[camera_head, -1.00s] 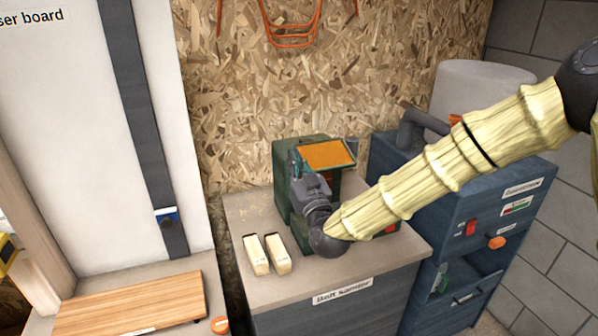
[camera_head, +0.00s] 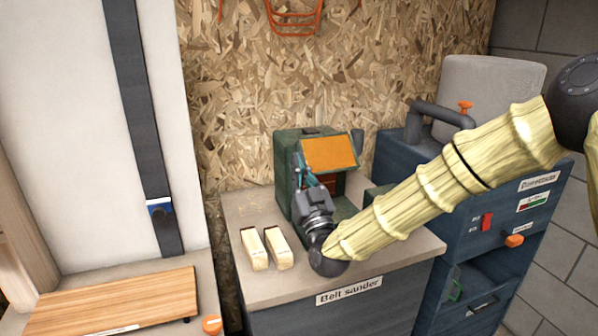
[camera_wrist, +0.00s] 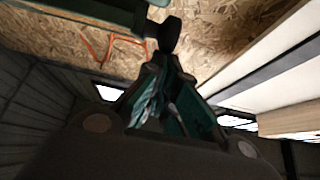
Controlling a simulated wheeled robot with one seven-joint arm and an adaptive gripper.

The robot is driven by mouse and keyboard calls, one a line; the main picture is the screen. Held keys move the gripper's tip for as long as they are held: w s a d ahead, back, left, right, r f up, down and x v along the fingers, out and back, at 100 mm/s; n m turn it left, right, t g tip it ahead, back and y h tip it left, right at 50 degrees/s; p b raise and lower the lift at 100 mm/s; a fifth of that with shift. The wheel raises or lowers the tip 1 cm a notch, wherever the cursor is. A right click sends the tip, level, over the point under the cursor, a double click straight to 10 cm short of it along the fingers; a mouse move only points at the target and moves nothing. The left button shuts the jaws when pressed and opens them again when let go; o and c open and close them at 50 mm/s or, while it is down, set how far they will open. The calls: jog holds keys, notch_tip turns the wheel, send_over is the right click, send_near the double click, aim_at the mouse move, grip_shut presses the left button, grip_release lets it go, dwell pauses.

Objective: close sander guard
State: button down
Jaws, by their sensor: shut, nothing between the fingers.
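The belt sander (camera_head: 287,172) is a dark green machine on a grey bench top. Its guard (camera_head: 329,153), an orange panel in a dark green frame, is raised and tilted toward me, with an open space below it. My gripper (camera_head: 298,160) points up at the left side of the guard, close to its left edge. I cannot tell whether it touches. The gripper also shows in the wrist view (camera_wrist: 163,48), its fingers together and empty. A dark green part of the sander (camera_wrist: 85,14) lies just beyond the fingertips there.
Two pale wood blocks (camera_head: 265,248) lie left of the sander. A blue dust extractor cabinet (camera_head: 480,225) with a hose and red switch stands at right, behind my arm. A wooden board (camera_head: 120,298) lies at left. Chipboard wall (camera_head: 235,100) is behind.

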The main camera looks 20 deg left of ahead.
notch_tip(320, 180, down, 6)
jog(key=w+a+b, duration=0.1)
jog(key=b, duration=0.4)
jog(key=shift+w, duration=0.3)
jog(key=shift+a, duration=0.1)
